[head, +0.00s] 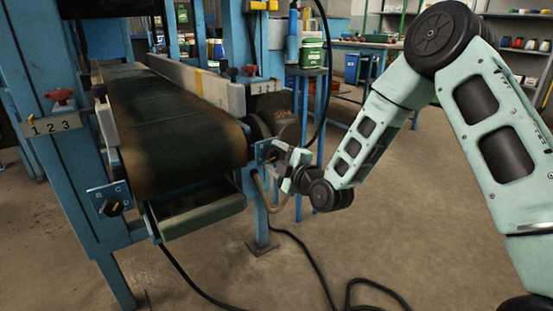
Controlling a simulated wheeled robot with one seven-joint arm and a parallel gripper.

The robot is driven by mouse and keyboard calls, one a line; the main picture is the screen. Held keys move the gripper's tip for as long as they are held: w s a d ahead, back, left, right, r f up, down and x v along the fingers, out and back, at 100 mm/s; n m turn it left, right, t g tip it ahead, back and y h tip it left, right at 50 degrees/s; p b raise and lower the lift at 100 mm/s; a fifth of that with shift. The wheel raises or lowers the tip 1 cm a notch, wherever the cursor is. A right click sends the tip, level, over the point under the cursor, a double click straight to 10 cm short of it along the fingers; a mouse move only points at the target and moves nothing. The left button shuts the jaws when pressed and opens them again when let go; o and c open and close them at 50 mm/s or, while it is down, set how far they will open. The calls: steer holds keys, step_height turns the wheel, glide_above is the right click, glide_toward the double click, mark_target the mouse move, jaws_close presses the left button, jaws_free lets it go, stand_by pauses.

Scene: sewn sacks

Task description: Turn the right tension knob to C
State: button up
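The right tension knob's blue plate (264,151) is on the right side of the conveyor's end. The knob itself is mostly hidden behind my gripper, so I cannot read its setting. My gripper (280,160) is right in front of this plate, reaching in from the right. Its fingers are small and partly hidden, so I cannot tell whether they are open, shut or touching the knob. The left tension knob (112,208) is dark, on a blue plate with white letters, B and C among them, at the left side of the conveyor's end.
The conveyor belt (165,130) runs away between blue posts. A plate numbered 1 2 3 (48,126) with a red knob is at left. A hose (262,195) hangs below my gripper. Black cable (310,265) lies on the floor. Open floor (425,220) is at right.

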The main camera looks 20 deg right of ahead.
steer(key=c, duration=0.9)
